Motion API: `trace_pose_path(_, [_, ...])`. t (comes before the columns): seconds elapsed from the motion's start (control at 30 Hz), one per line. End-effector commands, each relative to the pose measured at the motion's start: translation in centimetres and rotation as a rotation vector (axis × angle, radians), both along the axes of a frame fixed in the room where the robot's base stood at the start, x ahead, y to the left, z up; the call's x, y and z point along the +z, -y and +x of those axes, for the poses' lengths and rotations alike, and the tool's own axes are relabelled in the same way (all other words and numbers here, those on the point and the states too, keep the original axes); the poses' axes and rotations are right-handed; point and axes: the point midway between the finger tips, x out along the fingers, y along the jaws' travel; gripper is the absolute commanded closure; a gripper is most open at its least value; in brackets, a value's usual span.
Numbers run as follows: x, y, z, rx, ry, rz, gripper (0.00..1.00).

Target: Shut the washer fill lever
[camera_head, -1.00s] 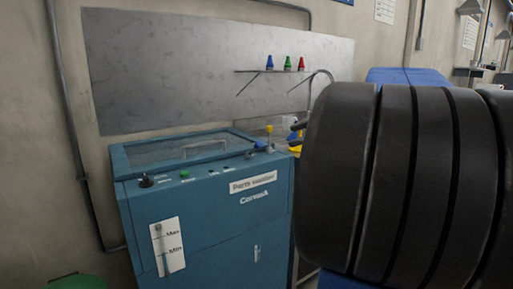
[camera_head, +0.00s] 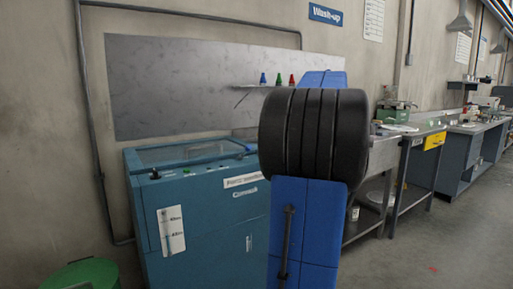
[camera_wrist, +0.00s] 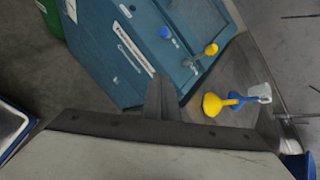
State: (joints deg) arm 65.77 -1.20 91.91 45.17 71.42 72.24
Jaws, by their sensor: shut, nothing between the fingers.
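The blue parts washer (camera_head: 205,225) stands against the wall, with a Max/Min gauge plate (camera_head: 171,230) on its front. In the wrist view its top edge carries a yellow-knobbed lever (camera_wrist: 211,49) and a blue knob (camera_wrist: 165,32); I cannot read which one is the fill lever. My gripper (camera_wrist: 160,90) is shut and empty, its dark fingertips pointing at the washer's edge region, apart from both knobs in the picture. In the head view my arm hides the gripper and the washer's right end.
A yellow funnel (camera_wrist: 212,103) and a blue one (camera_wrist: 240,100) lie on the grey bench beside the washer. A small shelf with coloured bottles (camera_head: 277,79) is on the wall panel. A green bin (camera_head: 82,275) stands at front left; steel benches (camera_head: 372,185) run right.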

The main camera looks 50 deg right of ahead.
Motion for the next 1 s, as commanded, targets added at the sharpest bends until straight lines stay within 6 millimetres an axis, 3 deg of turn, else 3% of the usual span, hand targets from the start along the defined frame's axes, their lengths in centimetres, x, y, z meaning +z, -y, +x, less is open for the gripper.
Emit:
trace_pose_path(0.6, [-6.7,-0.2,7.4,0.006,0.0,0.002,1.0])
trace_pose_path(1.0, [-4.7,-2.3,9.9,0.004,0.003,0.0,1.0])
